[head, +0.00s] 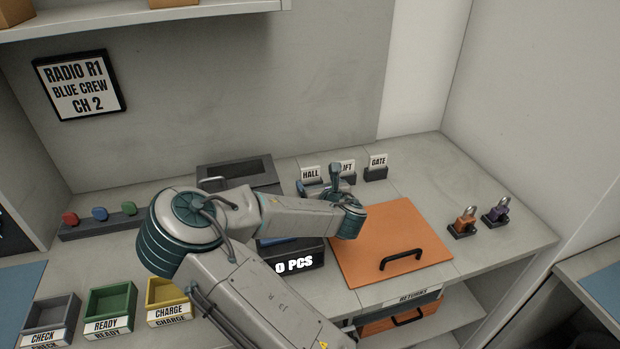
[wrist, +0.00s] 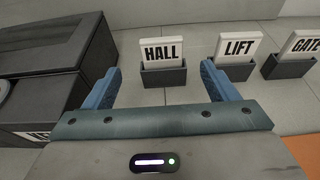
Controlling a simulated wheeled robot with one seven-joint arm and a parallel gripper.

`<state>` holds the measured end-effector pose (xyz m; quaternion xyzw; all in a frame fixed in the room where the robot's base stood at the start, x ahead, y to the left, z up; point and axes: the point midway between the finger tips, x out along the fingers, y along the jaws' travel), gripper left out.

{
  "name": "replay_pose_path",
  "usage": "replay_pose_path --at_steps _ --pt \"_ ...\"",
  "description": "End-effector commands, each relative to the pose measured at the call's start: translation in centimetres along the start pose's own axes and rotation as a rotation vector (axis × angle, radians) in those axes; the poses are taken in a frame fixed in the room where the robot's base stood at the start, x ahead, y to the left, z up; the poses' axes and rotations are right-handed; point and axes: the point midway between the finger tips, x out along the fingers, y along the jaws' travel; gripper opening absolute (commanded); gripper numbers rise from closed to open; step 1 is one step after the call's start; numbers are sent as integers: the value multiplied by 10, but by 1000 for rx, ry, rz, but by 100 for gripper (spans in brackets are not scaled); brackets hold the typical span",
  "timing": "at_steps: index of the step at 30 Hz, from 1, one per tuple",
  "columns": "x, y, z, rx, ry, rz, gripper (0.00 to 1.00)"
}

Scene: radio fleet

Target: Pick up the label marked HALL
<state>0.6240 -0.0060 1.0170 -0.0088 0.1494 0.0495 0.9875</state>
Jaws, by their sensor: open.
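The HALL label (head: 310,173) is a small white card with black letters, upright in a dark holder at the back of the counter. In the wrist view the HALL label (wrist: 161,51) stands in its dark holder (wrist: 163,77), ahead of my gripper and between the lines of its fingers. My gripper (wrist: 160,83) is open, with its two blue fingers apart and nothing between them. In the head view my gripper (head: 325,187) is just in front of the HALL holder, partly hidden by my wrist.
The LIFT label (wrist: 238,47) and GATE label (head: 378,160) stand to the right in similar holders. A dark box (head: 240,172) is close on the left. An orange panel with a handle (head: 390,240) lies in front. Two padlocks (head: 465,220) (head: 497,210) stand at right.

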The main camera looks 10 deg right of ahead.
Motion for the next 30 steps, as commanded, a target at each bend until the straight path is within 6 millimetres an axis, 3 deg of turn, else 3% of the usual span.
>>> replay_pose_path --at_steps 7,15,25,26,30 --pt "18 -1 1 1 1 0 80" --pt "55 -3 0 0 1 0 80" --pt "63 -2 -2 3 0 0 80" --pt "63 -2 -2 3 0 0 74" --pt "62 -2 -2 2 0 0 36"
